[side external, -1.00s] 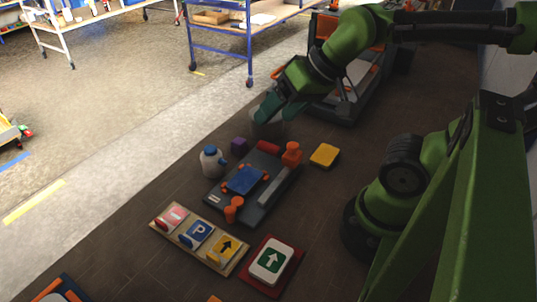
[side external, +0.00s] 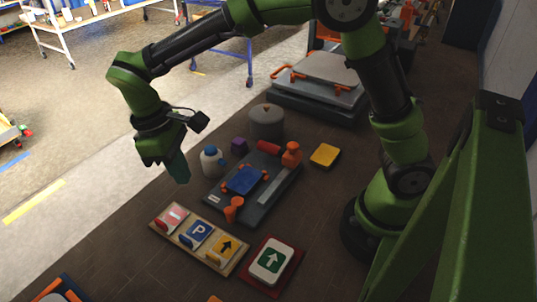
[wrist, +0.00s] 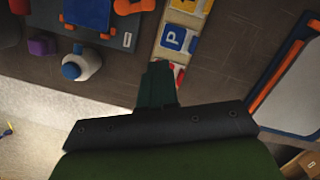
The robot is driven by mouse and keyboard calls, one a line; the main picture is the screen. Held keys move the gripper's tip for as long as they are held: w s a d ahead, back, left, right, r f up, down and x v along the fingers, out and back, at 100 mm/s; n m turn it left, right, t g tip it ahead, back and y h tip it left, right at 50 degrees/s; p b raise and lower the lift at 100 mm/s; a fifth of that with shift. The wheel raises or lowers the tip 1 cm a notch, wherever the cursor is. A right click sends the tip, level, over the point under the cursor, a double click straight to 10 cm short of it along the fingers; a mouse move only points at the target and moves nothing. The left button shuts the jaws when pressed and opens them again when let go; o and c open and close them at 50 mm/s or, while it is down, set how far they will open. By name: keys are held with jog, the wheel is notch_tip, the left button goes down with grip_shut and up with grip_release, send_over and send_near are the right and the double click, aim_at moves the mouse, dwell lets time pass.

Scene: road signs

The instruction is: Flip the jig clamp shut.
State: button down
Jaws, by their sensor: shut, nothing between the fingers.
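The jig (side external: 222,200) is a dark base lying on the table with a blue plate (side external: 244,180) held among small orange parts. An orange clamp part (side external: 233,208) stands at its front end, and a larger orange piece (side external: 291,153) stands at its back right. A pale grey bar lies along its right side. I cannot tell which orange part is the clamp's lever. My gripper (side external: 180,172) is shut and empty, in the air left of the jig, apart from it. In the wrist view the jig (wrist: 108,38) shows at the top left, partly cut off.
A white bottle with a blue cap (side external: 211,162) and a purple cube (side external: 239,145) stand by the jig's left side. A grey lidded pot (side external: 266,122) stands behind.

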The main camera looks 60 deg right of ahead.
jog(key=shift+w+a+r+n+g+h, duration=0.4)
jog(key=shift+w+a+r+n, duration=0.2)
jog(key=shift+n, duration=0.2)
send_near(233, 206)
jog(key=a+f, duration=0.1)
jog(key=w+a, duration=0.1)
jog(key=a, duration=0.1)
jog(key=w+a+f, duration=0.1)
jog(key=a, duration=0.1)
jog(key=shift+a+f, duration=0.25)
jog(key=shift+f, duration=0.05)
jog(key=shift+s+d+f, duration=0.3)
jog(key=shift+s+d, duration=0.1)
jog(key=shift+s, duration=0.2)
jog(key=shift+s+d+f, duration=0.25)
jog(key=shift+s+d, duration=0.15)
jog(key=shift+s, duration=0.15)
jog(key=shift+s+d+f, duration=0.15)
jog(key=shift+s+d, duration=0.15)
jog(key=shift+s, duration=0.15)
